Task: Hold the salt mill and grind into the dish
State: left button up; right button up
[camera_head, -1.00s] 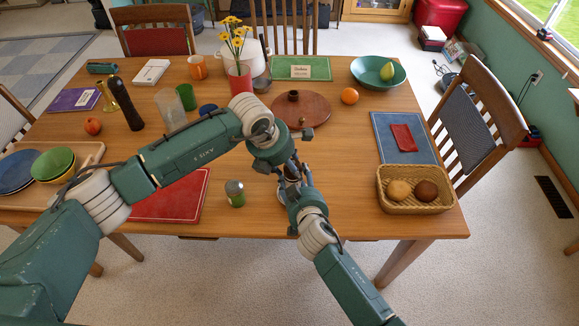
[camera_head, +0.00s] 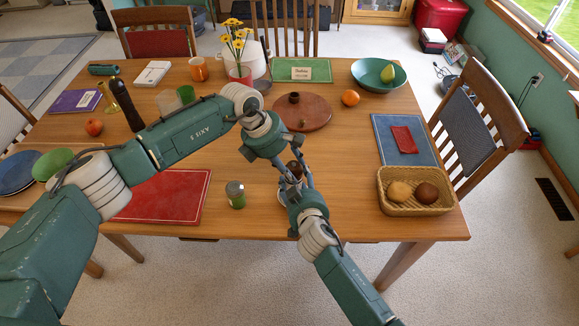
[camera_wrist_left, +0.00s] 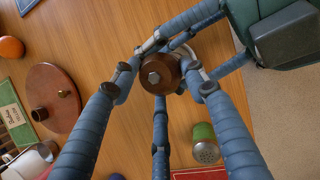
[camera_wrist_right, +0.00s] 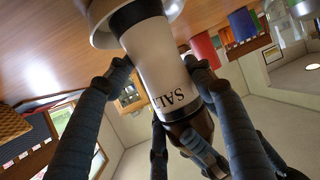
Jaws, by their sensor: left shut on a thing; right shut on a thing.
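The salt mill (camera_wrist_right: 160,50) has a white body lettered "SAL…" and a brown wooden top, which shows in the left wrist view (camera_wrist_left: 161,72) with a metal nut at its centre. My right gripper (camera_head: 296,192) is shut on the mill's body from the front side. My left gripper (camera_head: 292,174) comes from above and is shut on the brown top. The mill looks about upright. A pale, shiny round rim (camera_wrist_right: 98,14), seemingly the dish, shows at the mill's lower end in the right wrist view. Its inside is hidden, and the grippers cover most of the mill in the head view.
A green shaker (camera_head: 236,195) stands close left of the grippers, beside a red mat (camera_head: 165,196). A round wooden board (camera_head: 316,112) lies behind. A bread basket (camera_head: 412,208) is at right. Bare table lies between the basket and my grippers.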

pick_arm(q)
jog(key=shift+s+a+f+m+g, duration=0.25)
jog(key=shift+f+m+g, duration=0.15)
jog(key=shift+m, duration=0.4)
jog(key=shift+w+a, duration=0.1)
jog(key=o, duration=1.1)
jog(key=shift+c, duration=0.2)
jog(key=shift+w, duration=0.15)
jog(key=shift+r, duration=0.25)
jog(key=shift+w+r, duration=0.1)
jog(key=shift+r, duration=0.3)
jog(key=v, duration=1.1)
jog(key=shift+a, duration=0.1)
